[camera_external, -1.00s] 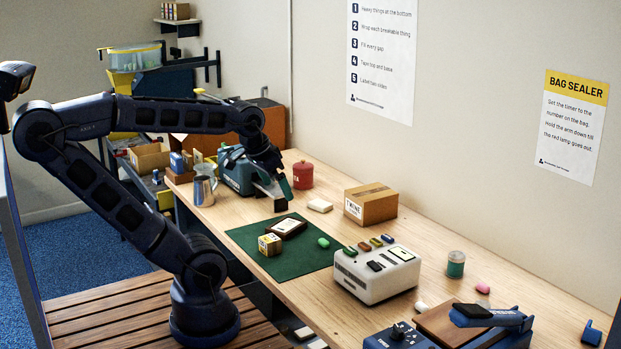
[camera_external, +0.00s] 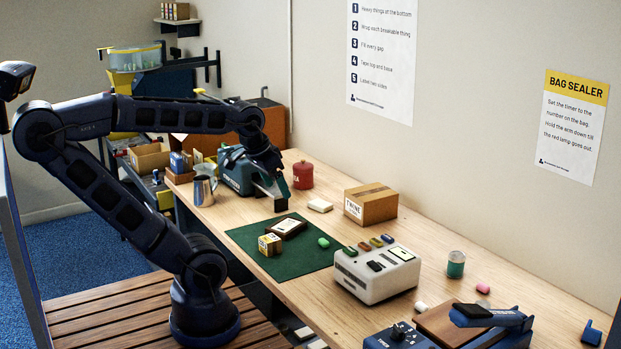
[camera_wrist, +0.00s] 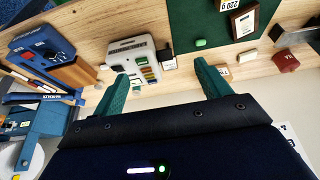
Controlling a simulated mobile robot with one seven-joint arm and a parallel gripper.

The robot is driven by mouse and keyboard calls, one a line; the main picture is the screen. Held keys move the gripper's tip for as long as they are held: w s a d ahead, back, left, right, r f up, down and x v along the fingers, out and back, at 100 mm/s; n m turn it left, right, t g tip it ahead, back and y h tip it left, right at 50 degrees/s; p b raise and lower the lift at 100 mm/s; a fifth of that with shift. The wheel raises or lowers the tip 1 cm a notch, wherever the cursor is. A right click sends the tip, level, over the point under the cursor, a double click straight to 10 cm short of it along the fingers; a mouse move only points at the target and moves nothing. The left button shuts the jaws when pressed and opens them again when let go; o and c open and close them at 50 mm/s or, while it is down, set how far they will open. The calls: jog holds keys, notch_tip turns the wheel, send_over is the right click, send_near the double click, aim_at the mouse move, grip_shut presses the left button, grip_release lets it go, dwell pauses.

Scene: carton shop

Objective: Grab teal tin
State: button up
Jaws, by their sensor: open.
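The teal tin (camera_external: 456,264) stands upright on the wooden workbench in the external view, right of the grey-white machine, with a pale top and a teal band. My gripper (camera_external: 279,197) is over the far left part of the bench, near the red canister and well away from the tin. In the wrist view my gripper (camera_wrist: 162,78) has its two green fingers spread apart with nothing held between them.
The machine (camera_external: 377,272) and a carton marked TWINE (camera_external: 371,204) stand between my gripper and the tin. A green mat (camera_external: 262,237) holds small items. A pink piece (camera_external: 483,288) lies near the tin, and a blue bag sealer (camera_external: 480,318) stands in front.

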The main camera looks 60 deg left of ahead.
jog(key=n+g+h, duration=0.2)
jog(key=n+h, duration=0.2)
jog(key=n, duration=2.1)
send_over(458, 265)
jog(key=a, duration=0.5)
notch_tip(458, 265, down, 21)
jog(key=x, duration=1)
jog(key=shift+f, duration=0.3)
jog(key=shift+c, duration=0.3)
jog(key=c, duration=1.1)
